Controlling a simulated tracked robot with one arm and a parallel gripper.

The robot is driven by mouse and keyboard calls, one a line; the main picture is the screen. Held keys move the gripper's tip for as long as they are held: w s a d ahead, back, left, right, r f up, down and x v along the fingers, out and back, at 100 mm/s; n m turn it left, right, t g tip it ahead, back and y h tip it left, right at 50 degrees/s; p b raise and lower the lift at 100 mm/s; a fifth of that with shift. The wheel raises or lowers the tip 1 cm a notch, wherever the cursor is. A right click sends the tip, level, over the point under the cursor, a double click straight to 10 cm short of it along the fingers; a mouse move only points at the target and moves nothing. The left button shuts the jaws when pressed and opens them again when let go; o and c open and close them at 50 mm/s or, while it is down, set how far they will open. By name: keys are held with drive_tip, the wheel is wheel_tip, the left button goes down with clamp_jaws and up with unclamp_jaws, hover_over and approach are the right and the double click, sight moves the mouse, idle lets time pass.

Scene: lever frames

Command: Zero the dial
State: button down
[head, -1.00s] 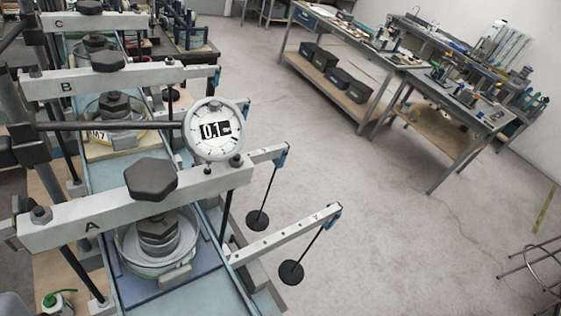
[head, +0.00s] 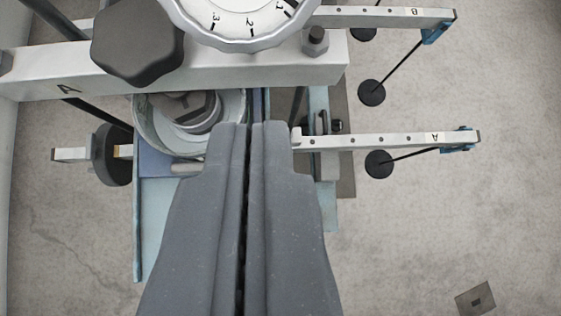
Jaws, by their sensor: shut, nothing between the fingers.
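The dial (head: 240,22) is a round gauge with a silver-white bezel, cut off by the top edge of the head view. Only the lower part of its face shows, with tick marks and a few numerals; its reading is out of view. My gripper (head: 250,128) is shut and empty, pointing up the picture.
Crossbeam A (head: 270,73) with a large black knob (head: 137,40) lies just above my fingertips. A round cell (head: 150,130) is at their left. Lever A (head: 370,140) and lever B (head: 385,16) stick out right with hanging weights.

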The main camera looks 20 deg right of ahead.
drive_tip(key=x, duration=0.6)
drive_tip(key=shift+b, duration=0.35)
drive_tip(key=shift+w+r, duration=0.2)
drive_tip(key=shift+r, duration=0.15)
idle(0.5)
drive_tip(key=shift+a+b, duration=0.3)
drive_tip(key=shift+b, duration=0.3)
drive_tip(key=shift+f, duration=0.1)
idle(0.3)
drive_tip(key=v, duration=0.6)
drive_tip(key=shift+s+f+b, duration=0.25)
drive_tip(key=shift+s+b, duration=0.05)
drive_tip(key=shift+b, duration=0.05)
